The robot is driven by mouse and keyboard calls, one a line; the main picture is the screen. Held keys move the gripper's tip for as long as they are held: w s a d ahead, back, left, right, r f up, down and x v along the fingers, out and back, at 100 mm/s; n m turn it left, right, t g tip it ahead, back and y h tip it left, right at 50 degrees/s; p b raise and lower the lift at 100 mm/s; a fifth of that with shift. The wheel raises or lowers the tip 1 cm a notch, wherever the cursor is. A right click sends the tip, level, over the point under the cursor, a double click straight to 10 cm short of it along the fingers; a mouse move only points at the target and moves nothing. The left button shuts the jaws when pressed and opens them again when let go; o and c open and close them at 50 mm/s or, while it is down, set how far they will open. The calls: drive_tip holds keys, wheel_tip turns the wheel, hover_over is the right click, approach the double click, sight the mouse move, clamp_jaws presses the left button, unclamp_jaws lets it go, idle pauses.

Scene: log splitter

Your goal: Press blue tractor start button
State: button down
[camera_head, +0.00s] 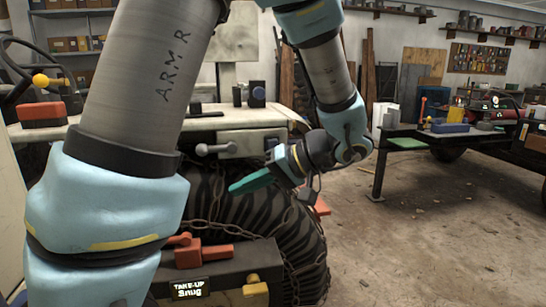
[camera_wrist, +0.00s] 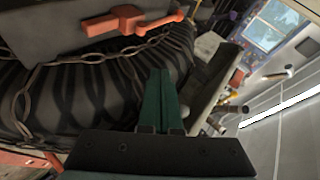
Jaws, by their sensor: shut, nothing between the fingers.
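A small blue part (camera_head: 271,143), too small to tell if it is the start button, shows on the right end of the pale panel (camera_head: 235,146) above the chained tyre (camera_head: 220,210). My gripper (camera_head: 232,190) has teal fingers pressed together and is empty. It points left in front of the tyre, lower than the panel and apart from it. In the wrist view my gripper (camera_wrist: 160,72) shows its shut fingers over the tyre (camera_wrist: 80,85); no blue button can be made out there.
An orange handle (camera_head: 205,255) sits on a dark box with a "TAKE-UP Snug" display (camera_head: 190,288). A grey-knobbed lever (camera_head: 215,148) sticks out of the panel. A workbench (camera_head: 400,130) with tools stands at right. Floor between is open.

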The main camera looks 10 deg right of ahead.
sight(272, 145)
drive_tip(key=d+r+n+t, duration=0.1)
drive_tip(key=d+r+t, duration=0.1)
drive_tip(key=d, duration=0.3)
drive_tip(key=s+d+r+t+y+b, duration=0.1)
drive_tip(key=d+r+t, duration=0.2)
drive_tip(key=d+t, duration=0.1)
drive_tip(key=shift+d+n+b, duration=0.3)
drive_tip(key=shift+d+n, duration=0.1)
drive_tip(key=shift+d, duration=0.05)
drive_tip(key=w+p, duration=0.1)
drive_tip(key=w, duration=0.7)
drive_tip(key=shift+w, duration=0.4)
drive_tip(key=shift+f, duration=0.1)
idle(1.2)
drive_tip(key=shift+w+b, duration=0.3)
drive_tip(key=shift+w, duration=0.1)
